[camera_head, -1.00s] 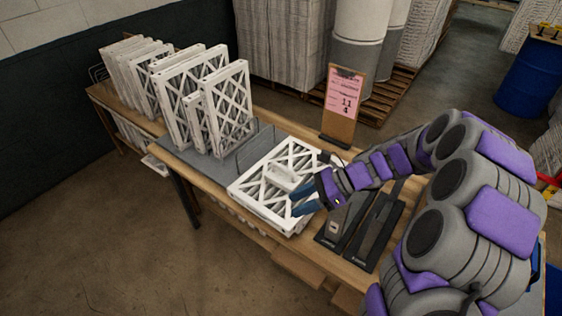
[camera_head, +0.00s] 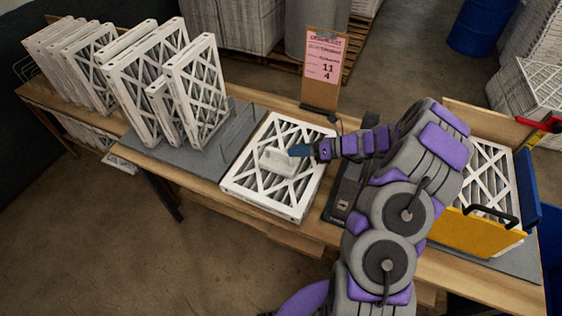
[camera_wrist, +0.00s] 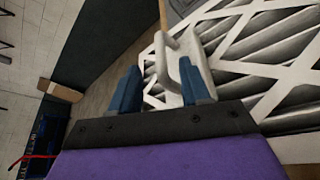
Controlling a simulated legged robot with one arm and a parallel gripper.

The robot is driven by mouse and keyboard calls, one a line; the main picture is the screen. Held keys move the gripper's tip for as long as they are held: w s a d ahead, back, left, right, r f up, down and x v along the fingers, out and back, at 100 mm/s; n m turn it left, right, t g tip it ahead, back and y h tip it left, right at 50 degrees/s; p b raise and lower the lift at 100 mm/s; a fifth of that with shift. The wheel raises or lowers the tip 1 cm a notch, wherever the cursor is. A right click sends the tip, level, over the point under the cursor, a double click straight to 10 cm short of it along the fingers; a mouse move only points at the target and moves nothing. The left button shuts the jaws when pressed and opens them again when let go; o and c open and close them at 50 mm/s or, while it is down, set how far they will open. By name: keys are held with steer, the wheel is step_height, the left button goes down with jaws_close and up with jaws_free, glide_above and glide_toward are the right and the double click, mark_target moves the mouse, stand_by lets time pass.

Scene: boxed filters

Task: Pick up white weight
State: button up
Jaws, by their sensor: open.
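The white weight (camera_head: 277,161) sits on top of a white-framed filter (camera_head: 262,190) lying flat on the table. It also shows in the wrist view (camera_wrist: 174,58), with a raised handle bar. My gripper (camera_head: 300,150) has blue fingers and is at the weight's right side in the head view. In the wrist view the fingers (camera_wrist: 160,88) are spread apart, and the handle bar lies close to the right finger. I cannot tell whether they touch. The gripper holds nothing.
Upright filters (camera_head: 170,85) stand on a grey mat at left, beside a wire divider (camera_head: 238,130). A clipboard sign (camera_head: 324,70) stands behind. A yellow-fronted holder (camera_head: 480,232) with filters is at right. A dark device (camera_head: 343,195) sits beside the flat filter.

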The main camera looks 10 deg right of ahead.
mark_target(278, 150)
steer(key=b+x, duration=0.1)
steer(key=x, duration=0.5)
steer(key=shift+w+f, duration=0.2)
steer(key=shift+f, duration=0.05)
steer(key=shift+w+a+b, duration=0.2)
steer(key=shift+a+b, duration=0.05)
steer(key=shift+b, duration=0.05)
steer(key=shift+a, duration=0.15)
steer(key=shift+c, duration=0.2)
steer(key=shift+a, duration=0.1)
steer(key=c, duration=0.3)
jaws_close()
